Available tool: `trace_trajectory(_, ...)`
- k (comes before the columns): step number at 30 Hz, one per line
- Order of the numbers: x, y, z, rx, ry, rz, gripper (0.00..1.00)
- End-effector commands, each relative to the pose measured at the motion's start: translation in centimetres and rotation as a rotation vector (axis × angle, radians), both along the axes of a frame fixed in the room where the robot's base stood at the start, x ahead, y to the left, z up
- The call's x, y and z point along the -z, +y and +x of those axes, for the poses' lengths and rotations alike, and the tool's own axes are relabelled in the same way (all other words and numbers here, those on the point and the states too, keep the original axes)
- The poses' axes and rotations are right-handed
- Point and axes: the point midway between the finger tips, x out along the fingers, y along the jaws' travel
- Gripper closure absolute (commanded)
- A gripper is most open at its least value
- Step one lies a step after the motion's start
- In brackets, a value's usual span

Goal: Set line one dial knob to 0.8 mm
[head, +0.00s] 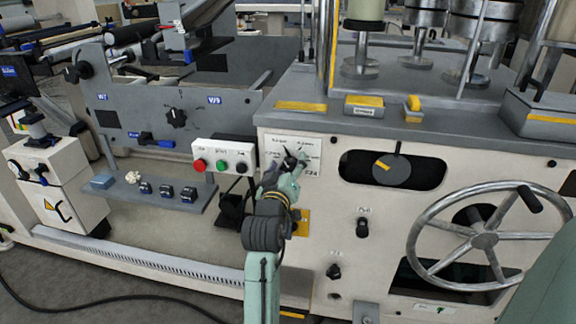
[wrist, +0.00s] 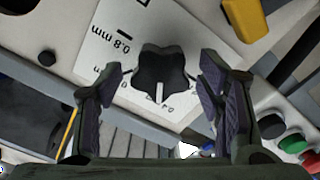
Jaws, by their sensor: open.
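The dial knob (wrist: 160,68) is black and lobed, with a white pointer line, and sits on a white scale plate (wrist: 100,48). The pointer aims down in the wrist view, toward a small, partly hidden mark. The "0.8 mm" mark lies at the upper left of the knob, away from the pointer. My gripper (wrist: 162,80) is open, with one finger on each side of the knob and gaps showing. In the head view my gripper (head: 291,164) is at the scale plate (head: 304,146) and hides most of the knob.
A button box (head: 223,156) with red, green and black buttons is left of the plate. A grey ledge (head: 340,118) juts out above the plate.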

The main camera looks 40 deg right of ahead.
Motion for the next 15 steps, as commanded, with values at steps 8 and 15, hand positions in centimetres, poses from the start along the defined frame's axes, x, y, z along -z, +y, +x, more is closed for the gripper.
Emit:
trace_trajectory(8, 0.00, 0.03, -0.03, 0.000, 0.000, 0.000, 0.53)
trace_trajectory(15, 0.01, 0.04, -0.03, 0.000, 0.000, 0.000, 0.69)
